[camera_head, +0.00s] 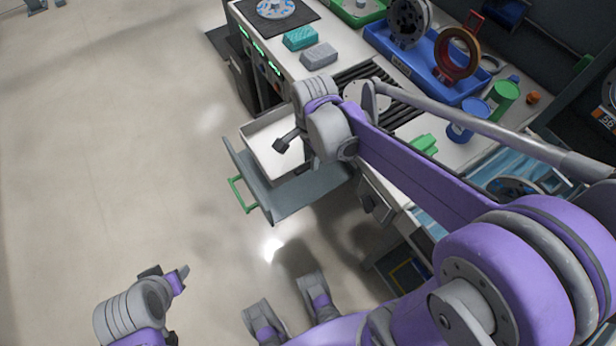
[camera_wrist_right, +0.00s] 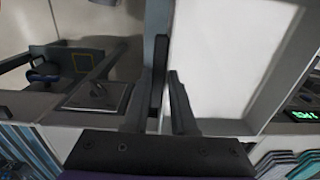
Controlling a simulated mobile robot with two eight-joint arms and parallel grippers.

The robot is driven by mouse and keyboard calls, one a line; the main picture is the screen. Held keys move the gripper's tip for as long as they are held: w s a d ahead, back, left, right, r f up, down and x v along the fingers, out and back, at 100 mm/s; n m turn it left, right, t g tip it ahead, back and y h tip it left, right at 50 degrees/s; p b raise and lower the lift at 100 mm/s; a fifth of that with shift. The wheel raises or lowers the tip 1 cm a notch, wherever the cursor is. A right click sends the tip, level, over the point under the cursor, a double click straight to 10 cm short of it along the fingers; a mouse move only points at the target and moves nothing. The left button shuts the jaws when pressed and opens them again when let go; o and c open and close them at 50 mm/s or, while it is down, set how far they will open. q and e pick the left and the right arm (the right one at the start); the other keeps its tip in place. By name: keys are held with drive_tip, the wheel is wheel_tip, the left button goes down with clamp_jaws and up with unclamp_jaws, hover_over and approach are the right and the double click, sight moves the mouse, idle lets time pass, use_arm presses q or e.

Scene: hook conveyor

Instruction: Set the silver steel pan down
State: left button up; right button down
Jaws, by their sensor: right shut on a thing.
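The silver steel pan (camera_head: 262,131) is a pale rectangular pan with a grey rim, at the open drawer (camera_head: 290,203) under the counter. My right gripper (camera_head: 284,143) is shut on the pan's near wall. In the right wrist view the right fingers (camera_wrist_right: 169,98) straddle a thin upright edge. The pan's pale inside (camera_wrist_right: 230,55) fills the right of that view. I cannot tell whether the pan's base touches the drawer floor. My left gripper (camera_head: 172,276) is low at the bottom left, away from the pan. Its opening is unclear. My right wrist hides part of the pan.
The drawer has a green handle (camera_head: 241,194). On the counter are a teal block (camera_head: 300,38), a grey block (camera_head: 319,56) and a blue tray (camera_head: 398,62) with reels. The floor at left is clear.

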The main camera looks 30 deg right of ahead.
wheel_tip(320, 180, down, 11)
drive_tip(key=shift+b, duration=1)
drive_tip(key=shift+f, duration=0.1)
drive_tip(key=c, duration=0.7)
unclamp_jaws()
